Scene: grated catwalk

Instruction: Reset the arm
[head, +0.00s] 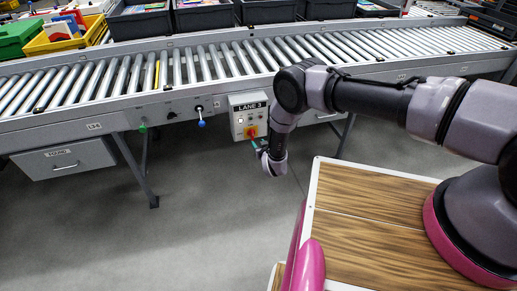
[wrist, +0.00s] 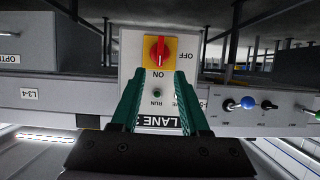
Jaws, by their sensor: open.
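My gripper (wrist: 158,82) is open, with its two green fingers apart and nothing between them. In the wrist view, which looks upside down, the fingertips are in front of the grey LANE 3 control box (wrist: 130,55). They point toward a red rotary switch (wrist: 159,50) on a yellow plate and appear just short of it. The switch handle stands vertical, in line with the ON mark; OFF is printed to the side. In the head view my gripper (head: 257,147) is at the lower right of the box (head: 237,119), and the arm hides part of the view there.
A blue-knobbed lever (head: 201,123) and a grey drawer (head: 65,160) are to the left. A conveyor leg (head: 135,170) stands on open floor.

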